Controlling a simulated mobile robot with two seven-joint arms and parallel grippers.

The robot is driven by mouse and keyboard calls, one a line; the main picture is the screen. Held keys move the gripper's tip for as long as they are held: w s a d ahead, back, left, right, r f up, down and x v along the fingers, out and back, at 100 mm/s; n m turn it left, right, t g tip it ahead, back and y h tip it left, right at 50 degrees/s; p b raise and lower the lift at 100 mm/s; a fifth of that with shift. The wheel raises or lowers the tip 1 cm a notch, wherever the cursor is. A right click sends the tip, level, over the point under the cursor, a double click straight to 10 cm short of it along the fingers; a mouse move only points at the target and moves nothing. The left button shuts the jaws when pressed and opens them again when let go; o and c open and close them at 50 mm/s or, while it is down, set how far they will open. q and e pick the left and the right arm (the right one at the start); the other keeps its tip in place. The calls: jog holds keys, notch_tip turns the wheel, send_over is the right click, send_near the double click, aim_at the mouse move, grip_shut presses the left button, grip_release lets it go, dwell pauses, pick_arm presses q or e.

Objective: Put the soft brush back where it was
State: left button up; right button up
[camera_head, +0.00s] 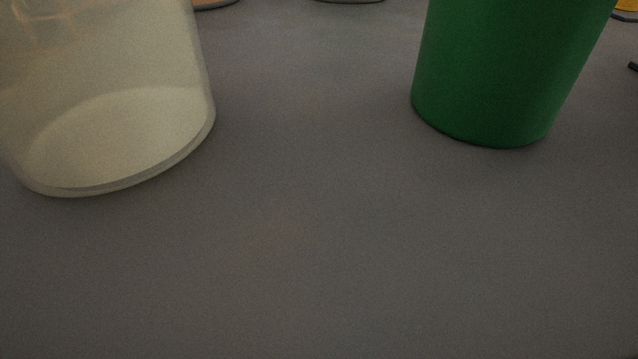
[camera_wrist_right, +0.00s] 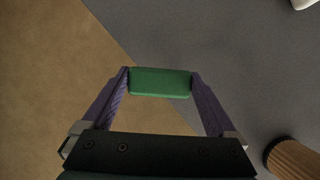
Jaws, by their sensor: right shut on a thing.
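In the right wrist view my right gripper (camera_wrist_right: 161,78) is shut on a green block-shaped thing (camera_wrist_right: 160,83), one purple finger pressed against each end. Only its smooth, rounded face shows, so I cannot tell whether it is part of the soft brush. No bristles are visible in either view. My left gripper is not in view.
In the head view a translucent pale container (camera_head: 120,140) stands at the left and a green tapered container (camera_head: 500,75) at the right on a grey surface (camera_head: 320,250). The right wrist view shows a brown area (camera_wrist_right: 50,60) and a ridged wooden thing (camera_wrist_right: 295,158).

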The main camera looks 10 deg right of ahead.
jog(key=w+a+p, duration=0.2)
jog(key=w+a, duration=0.1)
jog(key=a, duration=0.1)
jog(key=shift+w+r+p, duration=0.3)
jog(key=shift+w+p, duration=0.05)
jog(key=shift+p, duration=0.05)
jog(key=w+a+b, duration=0.1)
jog(key=w+a, duration=0.1)
jog(key=w+a+b, duration=0.2)
jog(key=w+a, duration=0.1)
jog(key=w+a+b, duration=0.2)
jog(key=w+a, duration=0.1)
jog(key=shift+w+a+f, duration=0.15)
jog(key=shift+a+f, duration=0.05)
jog(key=shift+f, duration=0.15)
jog(key=shift+w+a, duration=0.1)
notch_tip(320, 180, down, 4)
jog(key=shift+r+b, duration=0.25)
jog(key=shift+b, duration=0.95)
jog(key=o, duration=0.7)
jog(key=shift+o, duration=0.6)
